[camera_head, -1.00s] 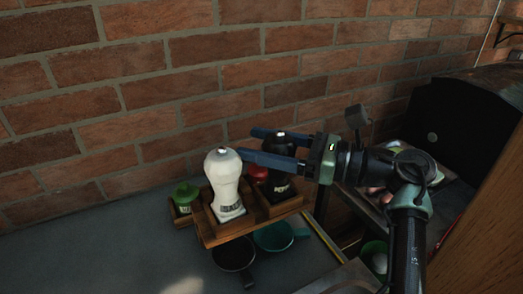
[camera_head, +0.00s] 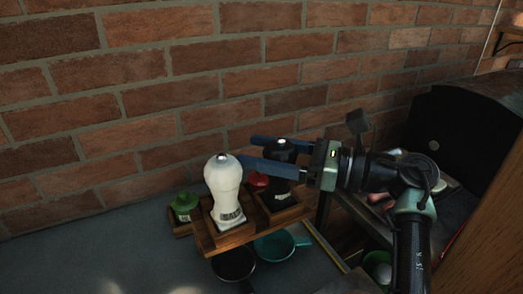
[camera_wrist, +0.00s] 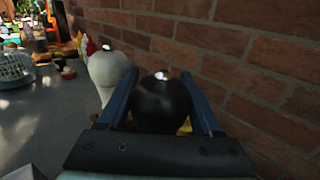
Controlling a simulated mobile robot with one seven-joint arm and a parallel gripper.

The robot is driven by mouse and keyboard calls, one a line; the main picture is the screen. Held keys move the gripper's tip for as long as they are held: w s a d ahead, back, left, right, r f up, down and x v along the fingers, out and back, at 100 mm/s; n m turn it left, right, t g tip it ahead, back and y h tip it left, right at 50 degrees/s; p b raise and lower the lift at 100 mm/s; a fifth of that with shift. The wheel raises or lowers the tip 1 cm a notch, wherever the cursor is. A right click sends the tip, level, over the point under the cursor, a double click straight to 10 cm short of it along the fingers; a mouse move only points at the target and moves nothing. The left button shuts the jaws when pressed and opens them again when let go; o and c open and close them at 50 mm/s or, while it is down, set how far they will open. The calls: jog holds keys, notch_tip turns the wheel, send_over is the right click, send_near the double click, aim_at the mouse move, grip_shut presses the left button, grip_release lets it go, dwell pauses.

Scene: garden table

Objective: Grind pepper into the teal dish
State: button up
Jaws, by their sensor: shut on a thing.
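The black pepper mill (camera_head: 283,172) stands upright in the right compartment of a wooden caddy (camera_head: 215,245). My gripper (camera_head: 248,150) is shut on its upper part, one blue finger on each side. The wrist view shows the mill's dark rounded head (camera_wrist: 162,103) between the fingers, with a shiny knob on top. The mill is not over the dish.
A white mill (camera_head: 225,187) stands in the caddy beside the black one, close to my fingers. A green-lidded jar (camera_head: 184,203) and a red-topped item (camera_head: 257,180) are near. A black pan (camera_head: 233,264) lies beside the dish. A brick wall (camera_head: 150,110) rises behind.

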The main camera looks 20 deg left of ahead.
jog(key=o, duration=1.4)
jog(key=shift+r+p, duration=0.1)
jog(key=shift+p, duration=0.25)
jog(key=m+t+p, duration=0.1)
jog(key=t+p, duration=0.1)
jog(key=p, duration=0.2)
jog(key=m+t+p, duration=0.1)
jog(key=t+p, duration=0.1)
jog(key=p, duration=0.3)
jog(key=w+m+t+p, duration=0.1)
jog(key=m+t+p, duration=0.1)
jog(key=p, duration=0.3)
jog(key=shift+r+t, duration=0.25)
jog(key=shift+t, duration=0.05)
